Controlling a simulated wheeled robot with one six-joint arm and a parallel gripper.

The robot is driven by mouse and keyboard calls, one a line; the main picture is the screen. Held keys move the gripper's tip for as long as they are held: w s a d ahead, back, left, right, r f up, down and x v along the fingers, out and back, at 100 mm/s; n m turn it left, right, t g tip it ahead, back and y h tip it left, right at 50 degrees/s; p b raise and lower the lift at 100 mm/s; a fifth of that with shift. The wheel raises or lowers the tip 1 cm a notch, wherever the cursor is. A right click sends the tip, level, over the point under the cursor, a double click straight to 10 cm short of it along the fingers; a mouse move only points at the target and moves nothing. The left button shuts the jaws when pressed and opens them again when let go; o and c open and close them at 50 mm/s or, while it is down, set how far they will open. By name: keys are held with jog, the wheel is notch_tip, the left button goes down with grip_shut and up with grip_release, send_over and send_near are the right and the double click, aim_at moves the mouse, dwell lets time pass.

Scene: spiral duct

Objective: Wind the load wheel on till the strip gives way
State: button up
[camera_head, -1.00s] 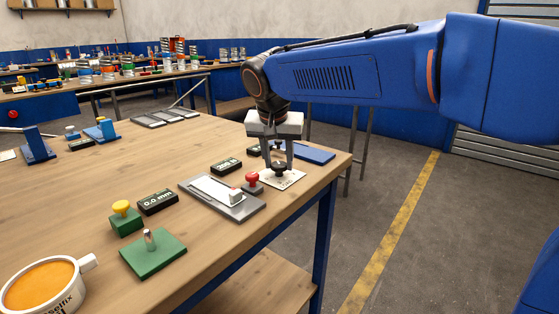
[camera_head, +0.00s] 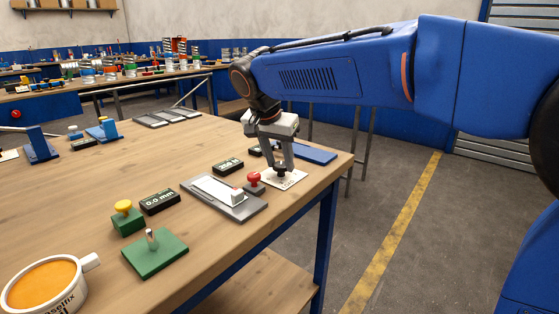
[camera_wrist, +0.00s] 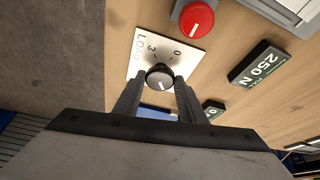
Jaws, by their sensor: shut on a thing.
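The load wheel (camera_head: 281,171) is a small dark knob on a white plate (camera_head: 291,181) near the table's right edge. In the wrist view the wheel (camera_wrist: 159,77) has a white pointer line, and its plate (camera_wrist: 143,50) reads LOAD, with 3 and 0 marked. My gripper (camera_head: 282,165) points down and is shut on the wheel, a finger on each side. The pale strip (camera_head: 215,189) lies flat in a grey frame (camera_head: 250,208) and looks whole. A black display (camera_wrist: 258,65) reads 250 N; it also shows in the head view (camera_head: 228,166).
A red knob (camera_head: 254,181) stands close beside the plate. A 0.0 mm display (camera_head: 160,201), a yellow-topped green block (camera_head: 125,217), a green plate with a metal pin (camera_head: 155,254) and an orange-filled tub (camera_head: 42,287) are nearer. A blue pad (camera_head: 316,155) lies behind the wheel.

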jog(key=o, duration=1)
jog(key=shift+r, duration=0.1)
jog(key=v, duration=1.7)
jog(key=shift+s+a+r, duration=0.1)
